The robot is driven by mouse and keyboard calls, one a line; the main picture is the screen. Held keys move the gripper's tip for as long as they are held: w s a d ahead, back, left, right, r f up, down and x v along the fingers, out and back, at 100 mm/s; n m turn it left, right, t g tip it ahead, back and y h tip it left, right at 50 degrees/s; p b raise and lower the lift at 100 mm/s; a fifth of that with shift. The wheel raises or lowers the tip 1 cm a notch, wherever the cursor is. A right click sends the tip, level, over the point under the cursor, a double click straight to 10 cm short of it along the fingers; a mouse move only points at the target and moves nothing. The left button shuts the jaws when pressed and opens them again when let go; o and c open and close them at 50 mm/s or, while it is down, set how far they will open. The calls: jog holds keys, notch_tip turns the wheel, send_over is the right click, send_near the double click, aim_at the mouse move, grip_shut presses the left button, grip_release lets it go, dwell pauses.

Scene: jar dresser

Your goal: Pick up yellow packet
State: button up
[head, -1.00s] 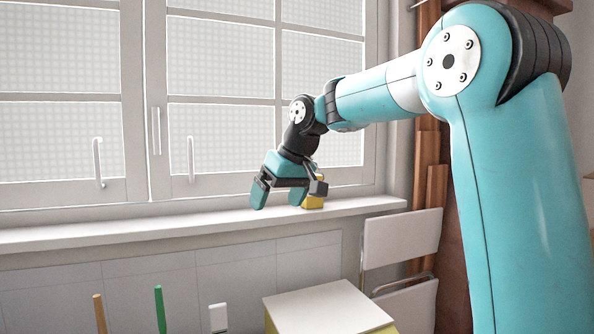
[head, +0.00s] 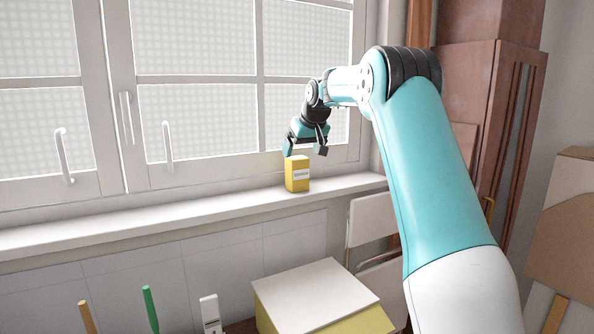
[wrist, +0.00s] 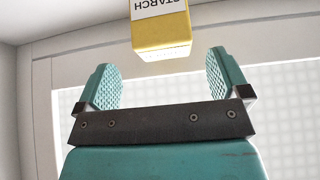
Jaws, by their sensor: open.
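The yellow packet (head: 297,174) stands upright on the white window sill, with a white label on its front. My gripper (head: 305,150) is open and empty, just above and partly behind the packet's top in the head view. In the wrist view the yellow packet (wrist: 161,32) appears upside down, its label reading STARCH, with its upper part cut off by the frame edge. It lies beyond the tips of my open gripper (wrist: 166,75), roughly centred between the two teal fingers and apart from them.
The window with its handles (head: 167,146) rises behind the sill (head: 120,220). Below are a white-topped yellow box (head: 315,292), a green stick (head: 150,309) and an orange stick (head: 86,317). A brown cabinet (head: 490,130) stands at right. The sill left of the packet is clear.

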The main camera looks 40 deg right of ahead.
aim_at(298, 158)
jog(key=shift+w+d+f, duration=0.1)
jog(key=shift+w+f, duration=0.3)
jog(key=shift+f, duration=0.15)
jog(key=p+x, duration=0.1)
jog(key=x, duration=0.1)
jog(key=p+x, duration=0.2)
jog(key=shift+w+p, duration=0.25)
jog(key=shift+p, duration=0.05)
jog(key=shift+w+f, duration=0.2)
jog(key=shift+f, duration=0.3)
jog(key=c, duration=1.1)
